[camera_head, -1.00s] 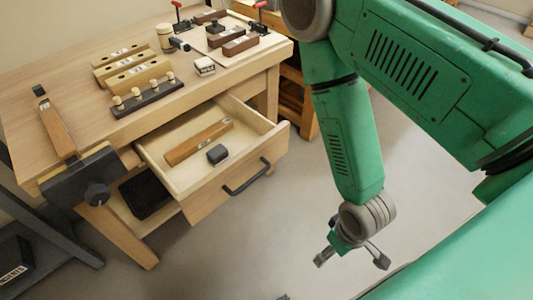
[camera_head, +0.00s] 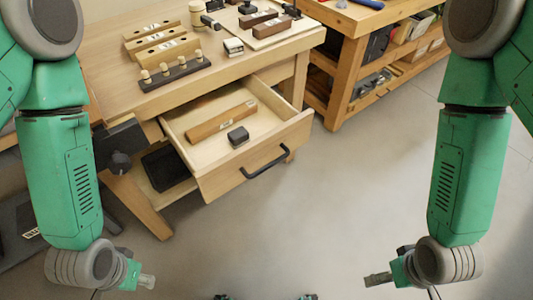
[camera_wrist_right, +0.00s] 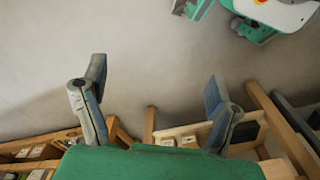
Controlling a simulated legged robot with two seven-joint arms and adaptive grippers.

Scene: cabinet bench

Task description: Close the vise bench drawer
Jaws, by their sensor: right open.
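The vise bench drawer (camera_head: 229,178) stands pulled out of the wooden bench, with a black bar handle (camera_head: 265,163) on its front. A brown wooden block (camera_head: 221,122) and a small dark block (camera_head: 238,136) lie inside it. My left gripper (camera_head: 145,281) is low at the left, in front of the bench and apart from the drawer; its fingers are too small to judge. My right gripper (camera_head: 378,280) is low at the right, apart from the drawer. In the right wrist view its two fingers (camera_wrist_right: 152,98) are spread and empty, with the drawer partly visible beyond them.
The bench top (camera_head: 110,82) holds several wooden blocks and a peg rack (camera_head: 175,74). The vise (camera_head: 120,152) sticks out at the bench's left. A shelf bench (camera_head: 345,62) stands behind at the right. The floor before the drawer is clear.

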